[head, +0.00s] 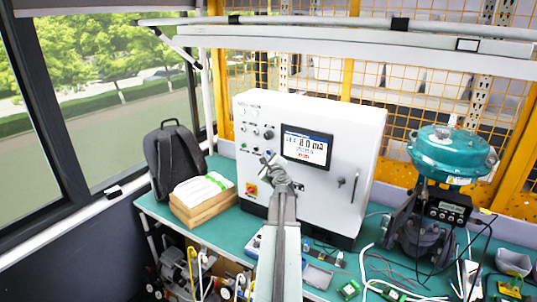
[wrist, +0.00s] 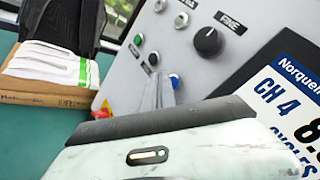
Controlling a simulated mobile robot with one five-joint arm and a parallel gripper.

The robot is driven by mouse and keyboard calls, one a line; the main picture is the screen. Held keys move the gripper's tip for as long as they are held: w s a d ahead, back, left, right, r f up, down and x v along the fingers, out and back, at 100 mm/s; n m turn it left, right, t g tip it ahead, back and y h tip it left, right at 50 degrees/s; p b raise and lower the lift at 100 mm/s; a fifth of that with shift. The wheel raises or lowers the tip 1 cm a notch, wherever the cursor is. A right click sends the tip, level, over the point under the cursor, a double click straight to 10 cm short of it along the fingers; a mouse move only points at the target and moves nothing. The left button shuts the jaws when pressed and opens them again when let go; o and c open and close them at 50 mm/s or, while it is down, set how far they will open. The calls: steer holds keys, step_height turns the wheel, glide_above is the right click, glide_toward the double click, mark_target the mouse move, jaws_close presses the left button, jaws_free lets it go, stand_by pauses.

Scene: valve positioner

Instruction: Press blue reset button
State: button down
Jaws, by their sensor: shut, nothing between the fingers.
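The control box (head: 330,125) is a white cabinet on the green bench, with buttons and a screen on its front. In the wrist view a blue button (wrist: 176,81) shows on its panel, partly hidden behind my gripper. My gripper (wrist: 160,82) is shut and empty, with its fingertips at the panel close beside the blue button. I cannot tell whether they touch it. In the head view my gripper (head: 270,160) is in front of the panel, left of and below the screen, and covers the area around the button.
A black knob (wrist: 208,41), a green button (wrist: 138,39) and a white button (wrist: 181,20) are nearby. A red emergency stop (head: 251,189) is lower left. The screen (head: 307,147) is to the right. A cardboard box (head: 205,207) and backpack (head: 177,160) stand left; a teal valve actuator (head: 450,152) stands right.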

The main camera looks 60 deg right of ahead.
steer(key=shift+a, duration=0.1)
steer(key=a, duration=0.5)
stand_by(0.5)
steer(key=shift+w, duration=0.1)
stand_by(0.5)
